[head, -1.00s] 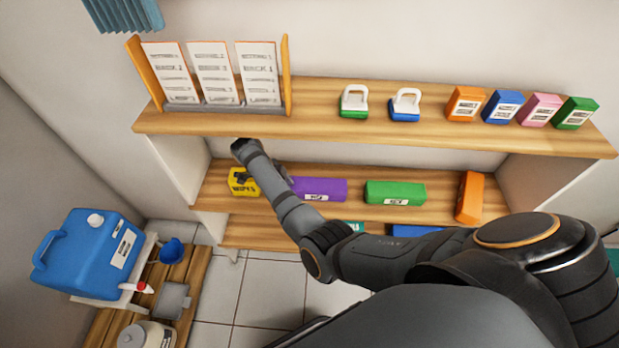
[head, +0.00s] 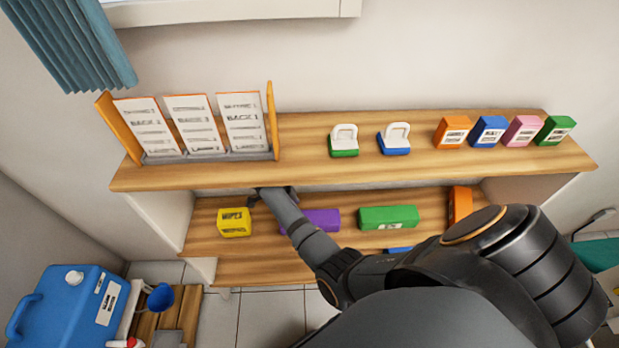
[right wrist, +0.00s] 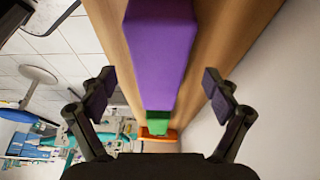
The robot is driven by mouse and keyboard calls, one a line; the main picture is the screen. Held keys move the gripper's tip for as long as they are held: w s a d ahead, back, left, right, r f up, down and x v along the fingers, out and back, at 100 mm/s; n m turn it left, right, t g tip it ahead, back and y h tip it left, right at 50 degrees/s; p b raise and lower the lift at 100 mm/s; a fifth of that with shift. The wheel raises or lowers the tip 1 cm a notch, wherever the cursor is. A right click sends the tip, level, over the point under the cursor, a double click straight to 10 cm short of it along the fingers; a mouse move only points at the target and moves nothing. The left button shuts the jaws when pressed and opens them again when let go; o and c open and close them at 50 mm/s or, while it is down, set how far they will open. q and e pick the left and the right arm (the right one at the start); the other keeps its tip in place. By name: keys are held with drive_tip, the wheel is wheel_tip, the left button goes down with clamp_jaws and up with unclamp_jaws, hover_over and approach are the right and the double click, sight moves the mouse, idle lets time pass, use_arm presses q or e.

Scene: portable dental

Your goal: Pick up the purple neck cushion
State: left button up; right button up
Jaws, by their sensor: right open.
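The purple neck cushion (head: 322,218) is a long purple block lying on the middle shelf, left of a green block. In the right wrist view the purple cushion (right wrist: 160,55) stretches away between the two spread fingers of the right gripper (right wrist: 159,90). The fingers are open, with gaps visible on both sides of the cushion. My left gripper is not in view.
A yellow wipes box (head: 234,223) stands left of the cushion. The green block (head: 388,217) and an orange block (head: 460,204) are to its right. The upper shelf (head: 305,160) overhangs, holding a card rack (head: 208,155) and several small boxes. A blue jug (head: 60,310) stands lower left.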

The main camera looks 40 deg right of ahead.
drive_tip(key=shift+s+d, duration=0.25)
drive_tip(key=shift+d, duration=0.1)
drive_tip(key=shift+s+d+r+p, duration=0.1)
drive_tip(key=shift+s+d+p, duration=0.45)
drive_tip(key=shift+d, duration=0.45)
drive_tip(key=x, duration=0.3)
drive_tip(key=shift+s+d+r, duration=0.1)
drive_tip(key=shift+s+r, duration=0.05)
drive_tip(key=shift+s, duration=0.05)
drive_tip(key=shift+f, duration=0.25)
drive_tip(key=c, duration=1.3)
